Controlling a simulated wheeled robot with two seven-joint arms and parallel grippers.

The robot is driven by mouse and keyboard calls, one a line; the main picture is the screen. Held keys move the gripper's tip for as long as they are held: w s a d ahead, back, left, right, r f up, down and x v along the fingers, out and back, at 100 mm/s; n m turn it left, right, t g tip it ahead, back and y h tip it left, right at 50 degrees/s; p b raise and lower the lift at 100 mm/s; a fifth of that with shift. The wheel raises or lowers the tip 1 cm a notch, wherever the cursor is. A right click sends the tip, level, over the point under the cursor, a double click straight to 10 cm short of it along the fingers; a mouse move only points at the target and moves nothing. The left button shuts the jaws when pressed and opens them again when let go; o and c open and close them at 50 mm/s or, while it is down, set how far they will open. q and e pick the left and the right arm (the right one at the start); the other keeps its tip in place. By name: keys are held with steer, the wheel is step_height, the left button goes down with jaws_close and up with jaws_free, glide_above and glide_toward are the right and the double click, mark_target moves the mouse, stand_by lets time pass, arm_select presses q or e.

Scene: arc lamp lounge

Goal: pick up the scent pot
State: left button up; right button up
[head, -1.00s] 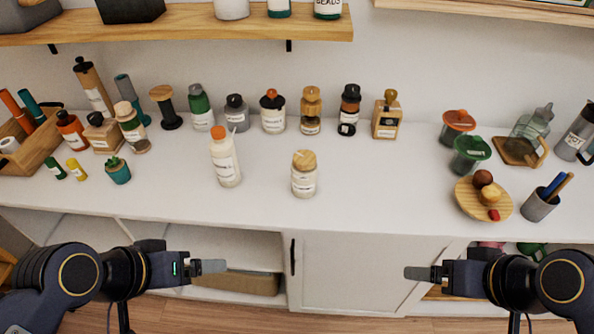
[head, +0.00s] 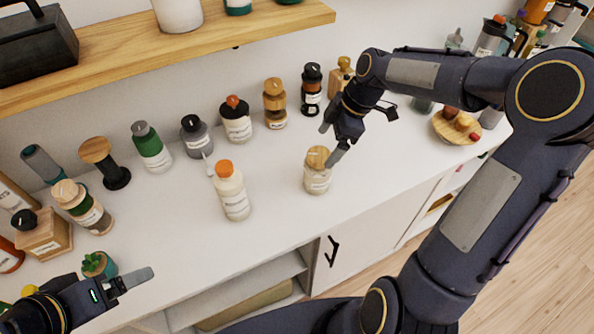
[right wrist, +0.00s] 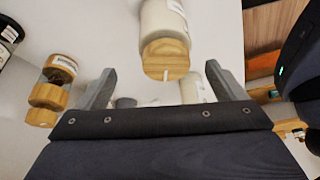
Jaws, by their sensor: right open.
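The jar I take to be the scent pot has a pale body, a white label and a round wooden lid (head: 317,180). It stands upright near the front of the white counter; the label is too small to read. My right gripper (head: 332,142) is open and empty, above and just behind the jar, with one fingertip close to the lid. In the right wrist view, the wooden lid (right wrist: 166,60) lies just beyond and between the open fingers (right wrist: 163,80); contact cannot be told. My left gripper (head: 138,279) is low at the counter's front left, away from the jar.
A white bottle with an orange cap (head: 231,190) stands left of the jar. A row of bottles, including a wooden-topped jar (head: 275,104), lines the back. A green plant pot (head: 99,265) is near my left gripper. A wooden shelf (head: 200,45) overhangs the back left.

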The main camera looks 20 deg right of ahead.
mark_target(321, 154)
steer(key=x, duration=0.6)
steer(key=shift+s+a+f+p, duration=0.1)
steer(key=shift+s+a+p, duration=0.25)
steer(key=shift+p, duration=0.05)
steer(key=shift+w+a+f, duration=0.1)
steer(key=shift+a+f, duration=0.05)
steer(key=shift+f, duration=0.45)
steer(key=c, duration=1.3)
